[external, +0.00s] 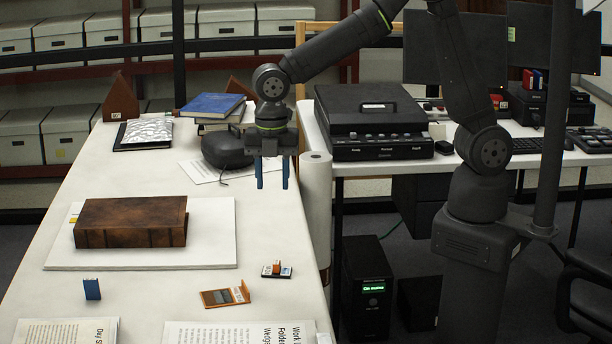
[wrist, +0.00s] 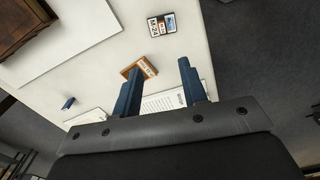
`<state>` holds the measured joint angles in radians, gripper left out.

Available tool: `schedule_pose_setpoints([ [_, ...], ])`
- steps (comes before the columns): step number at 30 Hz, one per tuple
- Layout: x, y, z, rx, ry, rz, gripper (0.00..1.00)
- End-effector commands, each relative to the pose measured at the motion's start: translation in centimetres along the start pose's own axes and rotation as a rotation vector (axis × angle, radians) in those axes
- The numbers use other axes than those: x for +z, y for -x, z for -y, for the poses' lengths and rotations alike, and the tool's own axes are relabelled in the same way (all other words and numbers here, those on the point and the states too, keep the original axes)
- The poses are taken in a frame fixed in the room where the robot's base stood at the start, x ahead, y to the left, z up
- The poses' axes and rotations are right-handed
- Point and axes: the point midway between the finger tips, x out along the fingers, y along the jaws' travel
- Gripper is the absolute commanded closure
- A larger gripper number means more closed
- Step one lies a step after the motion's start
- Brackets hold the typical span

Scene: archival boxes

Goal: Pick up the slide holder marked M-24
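A small slide holder (external: 277,270) with a white label, dark parts and an orange piece lies on the white table near its right edge. In the wrist view the same holder (wrist: 161,25) shows a label that appears to read M-24, though the print is small. An orange-brown holder (external: 225,294) with a raised end lies nearer the front; it also shows in the wrist view (wrist: 139,67), partly behind a finger. My gripper (external: 272,184) hangs above the table, behind and well above the holders. Its blue fingers (wrist: 161,65) are apart with nothing between them.
A small blue block (external: 92,289) stands at the left front. A brown book (external: 131,222) lies on a white board (external: 215,247). Printed sheets (external: 240,333) lie at the front edge. A white roll (external: 316,215) stands at the right edge, close to my gripper.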

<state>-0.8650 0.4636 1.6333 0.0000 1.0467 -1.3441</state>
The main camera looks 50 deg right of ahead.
Motion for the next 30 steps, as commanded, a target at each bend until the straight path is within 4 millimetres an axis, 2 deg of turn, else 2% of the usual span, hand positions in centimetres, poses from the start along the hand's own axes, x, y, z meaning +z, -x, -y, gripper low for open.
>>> schedule_pose_setpoints([
  [1, 0.1, -1.4, 0.2, -0.004, -0.017, 0.001, 0.61],
  [8, 0.2, -5.4, 0.4, -0.003, -0.038, 0.001, 0.61],
  [18, 0.2, -12.6, 0.4, -0.003, -0.036, 0.001, 0.61],
  [30, -0.1, -16.1, 0.4, -0.001, -0.035, 0.0, 0.61],
])
